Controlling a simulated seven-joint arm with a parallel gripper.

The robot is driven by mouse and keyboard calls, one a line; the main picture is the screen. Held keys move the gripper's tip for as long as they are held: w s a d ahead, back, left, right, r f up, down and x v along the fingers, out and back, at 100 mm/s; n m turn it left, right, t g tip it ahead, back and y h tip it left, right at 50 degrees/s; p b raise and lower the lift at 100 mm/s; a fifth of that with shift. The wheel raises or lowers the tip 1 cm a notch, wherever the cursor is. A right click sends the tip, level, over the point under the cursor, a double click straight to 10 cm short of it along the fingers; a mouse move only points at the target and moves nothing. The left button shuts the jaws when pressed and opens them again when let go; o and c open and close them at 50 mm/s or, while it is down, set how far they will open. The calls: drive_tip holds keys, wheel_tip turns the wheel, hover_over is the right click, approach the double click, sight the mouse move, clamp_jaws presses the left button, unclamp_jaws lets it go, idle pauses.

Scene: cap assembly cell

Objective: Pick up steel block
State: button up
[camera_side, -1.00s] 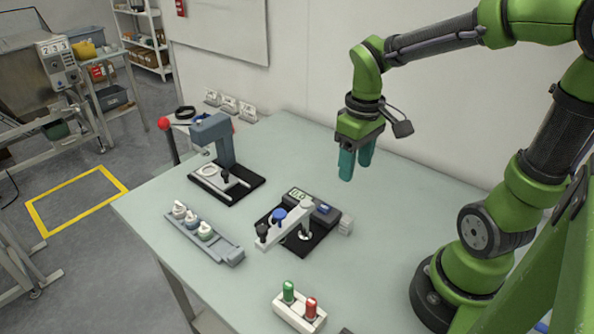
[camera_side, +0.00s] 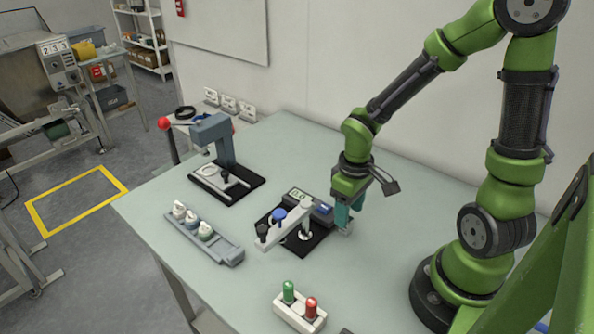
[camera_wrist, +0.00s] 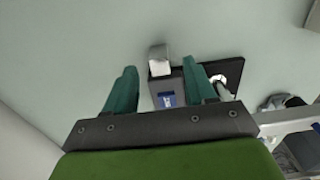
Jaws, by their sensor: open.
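The steel block is a small grey cube on the table at the right end of the black-based gauge. In the wrist view the steel block (camera_wrist: 159,60) lies just beyond and between the two teal fingertips. In the side view the steel block (camera_side: 347,229) shows only in part behind and below my fingers. My gripper (camera_side: 345,216) points down, low over the block; it also shows in the wrist view (camera_wrist: 161,76). It is open, with nothing between the fingers that I can see as held. Whether a finger touches the block cannot be told.
The gauge (camera_side: 297,221) with its display and levers stands right beside the block. A grey rack (camera_side: 228,251) of caps, a press (camera_side: 213,143) and a green-and-red button box (camera_side: 298,312) stand on the table. Bare table lies to the right.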

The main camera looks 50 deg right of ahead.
wheel_tip(320, 180, down, 4)
drive_tip(key=shift+w+f, duration=0.1)
clamp_jaws()
idle(0.4)
